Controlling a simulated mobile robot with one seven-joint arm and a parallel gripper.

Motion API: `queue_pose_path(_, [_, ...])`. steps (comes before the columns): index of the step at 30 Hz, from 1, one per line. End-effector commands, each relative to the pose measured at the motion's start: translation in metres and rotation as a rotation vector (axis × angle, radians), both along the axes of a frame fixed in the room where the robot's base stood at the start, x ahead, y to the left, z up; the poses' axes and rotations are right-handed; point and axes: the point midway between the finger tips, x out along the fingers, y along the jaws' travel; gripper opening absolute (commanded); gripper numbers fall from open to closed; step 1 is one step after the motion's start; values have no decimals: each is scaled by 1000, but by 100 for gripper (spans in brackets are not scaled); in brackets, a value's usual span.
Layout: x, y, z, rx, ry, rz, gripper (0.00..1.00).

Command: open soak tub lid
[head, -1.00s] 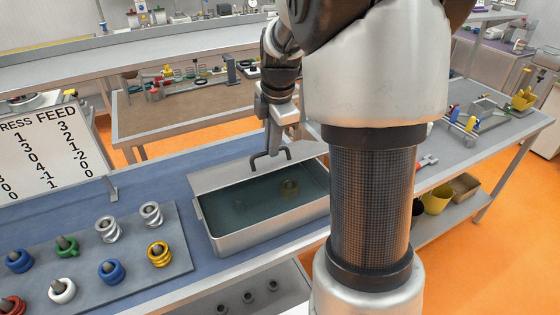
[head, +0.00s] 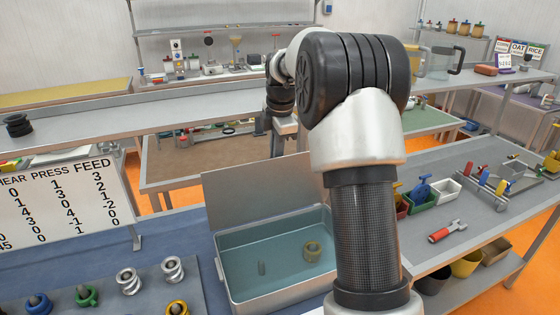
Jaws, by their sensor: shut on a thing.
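The soak tub (head: 222,268) is a grey metal box on the blue bench top. Its lid (head: 255,190) stands steeply raised along the back edge, and the tub is open at the front. Bluish liquid shows inside with a yellow ring (head: 312,250) and a small grey peg (head: 262,268). My gripper (head: 286,128) is at the lid's upper edge, on its far side. Its fingertips and the lid handle are hidden behind the lid; it is shut on the handle.
A grey board with coil springs (head: 128,280) and coloured rings (head: 87,296) lies left of the tub. A number sign (head: 75,200) stands behind it. To the right are small bins (head: 420,195) and a red-handled tool (head: 445,232). My arm hides the tub's right side.

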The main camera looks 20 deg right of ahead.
Motion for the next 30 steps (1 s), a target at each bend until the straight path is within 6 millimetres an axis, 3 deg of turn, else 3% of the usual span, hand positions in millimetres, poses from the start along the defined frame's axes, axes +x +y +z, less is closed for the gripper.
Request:
queue_pose_path(1, [0, 2, -8, 4, 14, 5, 0])
queue_pose_path(16, [2, 2, -9, 3, 19, 5, 0])
queue_pose_path(17, [2, 2, -9, 3, 19, 5, 14])
queue_pose_path(19, [3, 2, -8, 3, 17, 4, 26])
queue_pose_path(30, [4, 0, -1, 1, 7, 1, 28])
